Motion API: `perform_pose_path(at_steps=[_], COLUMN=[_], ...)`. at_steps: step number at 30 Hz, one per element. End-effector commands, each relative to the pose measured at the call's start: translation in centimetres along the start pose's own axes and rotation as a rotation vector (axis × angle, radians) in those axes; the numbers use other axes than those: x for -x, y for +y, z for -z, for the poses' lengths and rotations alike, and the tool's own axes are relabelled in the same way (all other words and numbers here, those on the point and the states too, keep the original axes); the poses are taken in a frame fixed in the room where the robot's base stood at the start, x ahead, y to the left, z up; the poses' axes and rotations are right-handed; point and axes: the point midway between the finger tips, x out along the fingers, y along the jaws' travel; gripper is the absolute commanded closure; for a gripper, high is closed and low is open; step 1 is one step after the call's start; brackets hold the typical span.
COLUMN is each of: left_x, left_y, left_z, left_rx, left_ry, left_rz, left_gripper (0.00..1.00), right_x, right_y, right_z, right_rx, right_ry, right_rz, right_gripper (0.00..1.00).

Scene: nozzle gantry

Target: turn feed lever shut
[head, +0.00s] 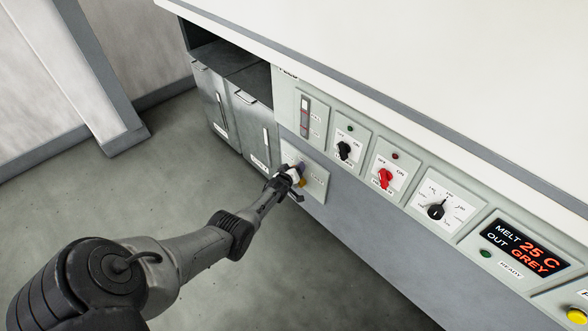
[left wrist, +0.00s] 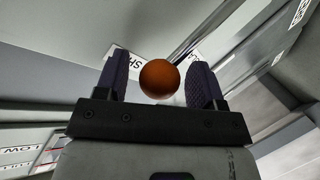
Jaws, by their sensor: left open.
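The feed lever's plate (head: 317,183) is a pale panel low on the machine front, left of the switches. My left gripper (head: 293,181) is in front of it and hides much of the lever. A small orange-yellow bit of the lever's knob (head: 302,183) shows beside the fingers. In the left wrist view the round orange-brown knob (left wrist: 160,79) sits between the two open fingers of my left gripper (left wrist: 158,72). Whether a finger touches it I cannot tell. Behind it is a white label (left wrist: 128,65), partly hidden, with letters starting "SH". My right gripper is not in view.
Right of the plate are a black switch (head: 344,150), a red switch (head: 386,179), a dial (head: 436,211) and a display (head: 524,247) reading "MELT 25 C, OUT GREY". Grey cabinet doors (head: 250,130) stand to the left. The floor (head: 130,195) in front is clear.

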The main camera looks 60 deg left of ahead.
Motion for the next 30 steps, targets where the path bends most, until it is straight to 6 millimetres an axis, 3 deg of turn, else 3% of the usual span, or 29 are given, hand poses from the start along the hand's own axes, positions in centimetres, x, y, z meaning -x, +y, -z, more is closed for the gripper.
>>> perform_pose_path(at_steps=[5,11,21,30], left_x=[0.1,1.8,7.5,12.1], left_y=[0.1,0.3,0.3,0.2], left_z=[0.1,0.4,0.4,0.2], left_rx=[0.000,0.001,-0.001,-0.001], left_ry=[0.000,-0.001,-0.002,-0.001], left_rz=[-0.001,0.000,0.001,0.000], left_gripper=[0.37,0.37,0.37,0.37], right_x=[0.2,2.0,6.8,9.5], right_y=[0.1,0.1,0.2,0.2], right_z=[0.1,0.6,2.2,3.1], right_rx=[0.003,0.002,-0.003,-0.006], right_ry=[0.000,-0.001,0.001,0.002], right_rz=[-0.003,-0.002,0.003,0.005], right_gripper=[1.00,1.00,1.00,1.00])
